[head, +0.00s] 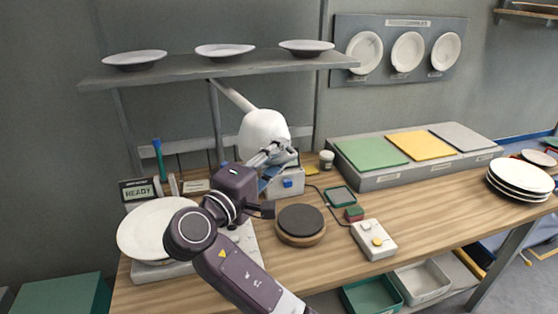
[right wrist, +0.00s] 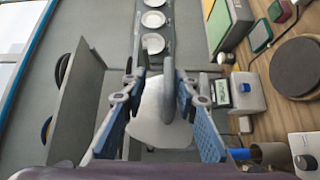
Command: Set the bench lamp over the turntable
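The bench lamp has a white rounded shade (head: 264,133) on a pale arm reaching up to the shelf. The shade also shows in the right wrist view (right wrist: 160,122). The turntable (head: 300,221), a dark disc on a wooden base, stands on the bench in front of the lamp and to its right; it also shows in the right wrist view (right wrist: 297,66). My right gripper (head: 277,153) is at the shade's lower front. In the right wrist view its blue-padded fingers are spread, with the shade between or beyond them; contact cannot be told. My left gripper is not in view.
A plate shelf (head: 220,67) runs above the lamp. A white box with a blue knob (head: 287,182) stands below the shade. A control box (head: 374,240) is right of the turntable. A plate stack (head: 520,178) is far right; a large plate (head: 148,229) is left.

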